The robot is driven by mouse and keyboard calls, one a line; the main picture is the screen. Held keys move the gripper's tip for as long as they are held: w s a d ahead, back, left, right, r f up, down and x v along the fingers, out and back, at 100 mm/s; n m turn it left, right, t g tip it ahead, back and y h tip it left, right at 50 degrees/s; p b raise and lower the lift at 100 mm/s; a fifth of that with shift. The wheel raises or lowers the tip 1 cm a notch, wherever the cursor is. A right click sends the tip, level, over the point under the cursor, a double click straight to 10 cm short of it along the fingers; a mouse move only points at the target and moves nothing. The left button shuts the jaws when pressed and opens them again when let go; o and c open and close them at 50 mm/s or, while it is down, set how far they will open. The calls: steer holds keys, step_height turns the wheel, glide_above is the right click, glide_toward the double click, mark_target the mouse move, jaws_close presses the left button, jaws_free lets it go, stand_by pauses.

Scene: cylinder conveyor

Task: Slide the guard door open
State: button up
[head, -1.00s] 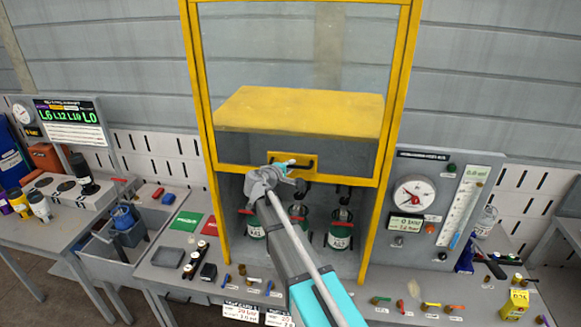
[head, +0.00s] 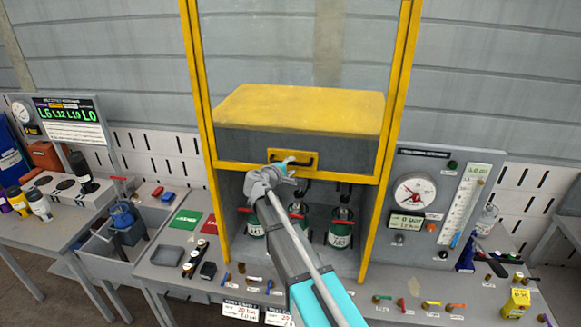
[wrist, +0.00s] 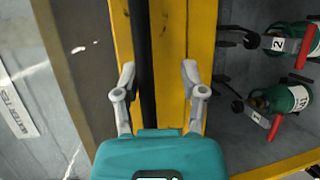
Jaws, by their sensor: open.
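The guard door (head: 235,168) is a clear panel with a yellow frame, in a tall yellow frame. Its lower rail hangs above the cylinders, leaving the space below open. A black handle (head: 305,162) sits on a yellow plate at the middle of the rail. My gripper (head: 283,166) is at the handle's left part, covering some of it. In the wrist view my gripper (wrist: 158,74) has its fingers apart, with the dark handle bar (wrist: 146,50) between them, closer to the left finger. Whether either finger touches it I cannot tell.
Several green cylinders (head: 341,230) stand in the bay below the door. A gauge panel (head: 415,225) stands at the right. Small coloured parts, a green card (head: 186,222) and a grey tray (head: 168,257) lie on the bench. A yellow block (head: 300,108) shows behind the clear panel.

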step_height(320, 180, down, 29)
steer(key=b, duration=2.9)
steer(key=shift+f, duration=0.15)
steer(key=shift+s, duration=0.1)
steer(key=p+v, duration=0.3)
steer(key=v, duration=1.2)
steer(key=shift+s+a, duration=0.2)
steer(key=shift+s, duration=0.1)
stand_by(1.4)
stand_by(0.4)
